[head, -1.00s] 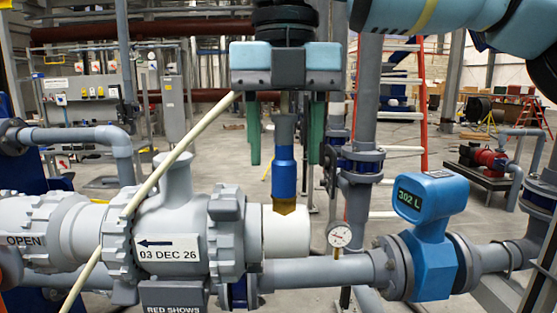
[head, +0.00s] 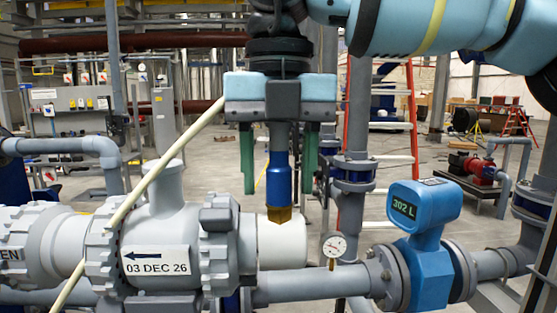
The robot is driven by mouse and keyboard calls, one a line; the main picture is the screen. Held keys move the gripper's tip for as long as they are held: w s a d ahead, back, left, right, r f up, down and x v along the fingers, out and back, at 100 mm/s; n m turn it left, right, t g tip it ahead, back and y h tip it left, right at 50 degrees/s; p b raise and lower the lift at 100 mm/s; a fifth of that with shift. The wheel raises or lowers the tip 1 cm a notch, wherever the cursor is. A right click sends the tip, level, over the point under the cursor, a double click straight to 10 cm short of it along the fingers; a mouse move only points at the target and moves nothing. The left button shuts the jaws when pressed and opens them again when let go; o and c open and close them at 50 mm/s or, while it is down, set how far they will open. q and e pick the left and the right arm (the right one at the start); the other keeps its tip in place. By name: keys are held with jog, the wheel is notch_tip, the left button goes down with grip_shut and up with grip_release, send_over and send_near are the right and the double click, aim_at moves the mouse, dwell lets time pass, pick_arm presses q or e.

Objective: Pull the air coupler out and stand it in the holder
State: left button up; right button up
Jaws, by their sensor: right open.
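The air coupler (head: 279,172) stands upright on the white cylindrical end (head: 283,242) of the valve body. It has a grey top, a blue sleeve and a brass lower end. My right gripper (head: 279,183) points down over it and is open. One green finger is on each side of the coupler, with gaps between them and the blue sleeve. The coupler's upper end is hidden by the gripper body. A cream hose (head: 150,185) slants from behind the gripper down to the lower left. I cannot pick out a separate holder. My left gripper is not in view.
The grey valve body with a dated plate (head: 156,260) fills the lower left. A dial gauge (head: 334,246) and a blue flow meter (head: 424,225) stand to the right. A grey vertical pipe (head: 356,120) rises close behind the right finger. The open floor lies farther back.

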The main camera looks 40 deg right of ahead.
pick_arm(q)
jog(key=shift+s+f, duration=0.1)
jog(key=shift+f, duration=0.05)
pick_arm(e)
jog(key=shift+f, duration=0.65)
jog(key=shift+c, duration=0.3)
grip_shut()
jog(key=shift+r, duration=0.1)
jog(key=shift+d+r+p, duration=0.15)
jog(key=shift+r+p, duration=0.2)
jog(key=shift+r, duration=0.75)
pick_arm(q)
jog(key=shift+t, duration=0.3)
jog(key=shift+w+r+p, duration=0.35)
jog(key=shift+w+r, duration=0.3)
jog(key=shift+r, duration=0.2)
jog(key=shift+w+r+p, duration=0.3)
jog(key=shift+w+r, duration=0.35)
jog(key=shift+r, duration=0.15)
pick_arm(e)
jog(key=shift+r, duration=2.2)
jog(key=shift+f, duration=0.1)
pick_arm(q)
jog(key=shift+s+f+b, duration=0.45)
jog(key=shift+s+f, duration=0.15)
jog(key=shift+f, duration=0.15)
pick_arm(e)
jog(key=shift+f, duration=1.45)
jog(key=shift+r, duration=0.1)
